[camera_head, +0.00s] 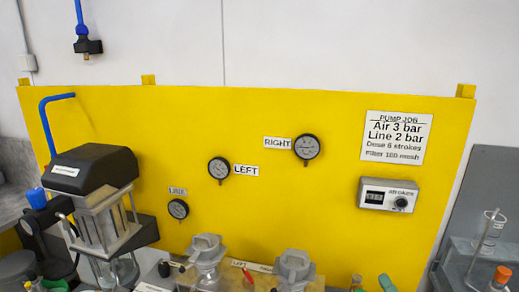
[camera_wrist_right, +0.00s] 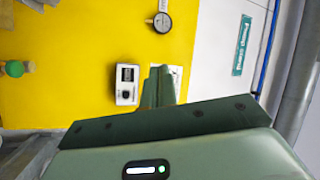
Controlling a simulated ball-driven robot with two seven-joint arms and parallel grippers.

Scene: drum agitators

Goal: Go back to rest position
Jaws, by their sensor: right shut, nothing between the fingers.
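My right gripper (camera_wrist_right: 160,72) shows in the right wrist view. Its green fingers are together with nothing between them. They point toward the yellow panel and cover part of a white sign there. They look clear of the panel and touch nothing that I can see. I cannot make out the right gripper clearly in the head view. My left gripper is in neither view.
The yellow panel (camera_head: 270,200) carries gauges, including the right gauge (camera_head: 307,147), a strokes counter (camera_head: 387,195) and a sign (camera_head: 396,137). A black-topped pump (camera_head: 95,165) stands at left. A beaker (camera_head: 490,230) stands at right.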

